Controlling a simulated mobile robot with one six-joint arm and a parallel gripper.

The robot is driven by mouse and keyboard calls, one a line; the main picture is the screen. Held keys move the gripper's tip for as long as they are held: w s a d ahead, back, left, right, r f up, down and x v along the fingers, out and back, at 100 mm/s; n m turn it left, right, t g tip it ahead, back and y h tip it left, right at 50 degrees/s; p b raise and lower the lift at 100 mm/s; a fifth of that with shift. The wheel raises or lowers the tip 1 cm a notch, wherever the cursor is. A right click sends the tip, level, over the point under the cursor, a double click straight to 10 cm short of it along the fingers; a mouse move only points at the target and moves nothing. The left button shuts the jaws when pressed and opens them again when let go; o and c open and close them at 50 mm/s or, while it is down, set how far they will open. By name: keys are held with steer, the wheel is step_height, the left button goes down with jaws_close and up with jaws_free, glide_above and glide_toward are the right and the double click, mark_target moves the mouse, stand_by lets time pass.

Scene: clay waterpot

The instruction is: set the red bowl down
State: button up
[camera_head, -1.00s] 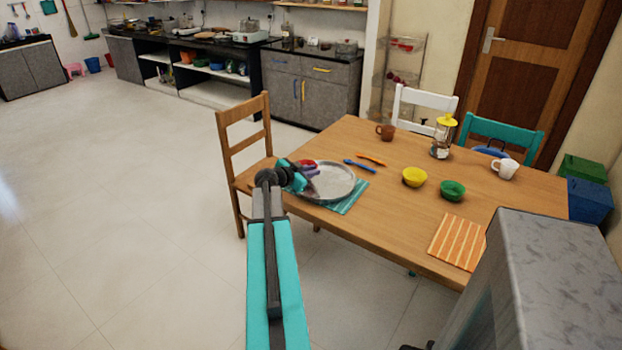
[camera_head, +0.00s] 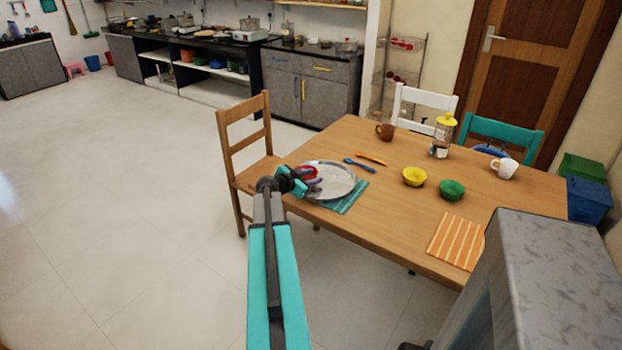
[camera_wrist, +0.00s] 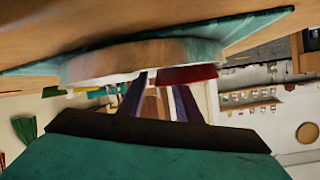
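The red bowl (camera_head: 309,173) is at the left part of the round grey metal plate (camera_head: 340,183), beside my gripper (camera_head: 312,185). In the wrist view, turned upside down, the red bowl (camera_wrist: 187,74) shows right against the plate (camera_wrist: 135,60), appearing to rest on it. My gripper's two purple fingers (camera_wrist: 160,84) stand apart with a visible gap. The right finger's tip overlaps the bowl; the left finger is clear of it. Whether the right finger touches the bowl cannot be told. The bowl's lower part is partly hidden in the head view.
The plate stands on a teal mat (camera_head: 347,204) on the wooden table (camera_head: 400,222). A blue utensil (camera_head: 360,165) and orange utensil (camera_head: 371,158) lie behind it. Yellow (camera_head: 414,176) and green (camera_head: 452,189) bowls stand to the right. A wooden chair (camera_head: 245,140) is at the left edge.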

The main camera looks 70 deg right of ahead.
steer(key=shift+a, duration=0.15)
steer(key=shift+b+v, duration=1.15)
steer(key=shift+v, duration=4.7)
steer(key=shift+w+f, duration=0.1)
steer(key=shift+f, duration=0.05)
steer(key=w+a+f+n+t+y, duration=0.15)
steer(key=w+a+f+n, duration=0.35)
steer(key=a+f, duration=0.55)
steer(key=w+a+f+n+t+y, duration=0.1)
steer(key=w+a+f+n+y, duration=0.2)
steer(key=w+a+f, duration=0.6)
steer(key=s+a+f+n+y, duration=0.1)
steer(key=a+f+n+y, duration=0.15)
steer(key=a+f, duration=0.6)
steer(key=s+a+f+n+y, duration=0.1)
steer(key=a+f+n, duration=0.4)
steer(key=a, duration=0.7)
steer(key=s+a+f+n+g+y, duration=0.1)
steer(key=s+a+f+n, duration=0.2)
steer(key=a, duration=0.6)
steer(key=s+a+f+n+g+y, duration=0.1)
steer(key=s+a+f+n+y, duration=0.1)
steer(key=s+a+f, duration=0.3)
steer(key=s+a+f+n+g+y, duration=0.2)
steer(key=s+a+f+n, duration=0.2)
steer(key=a, duration=1)
steer(key=s, duration=0.3)
steer(key=shift+f, duration=0.25)
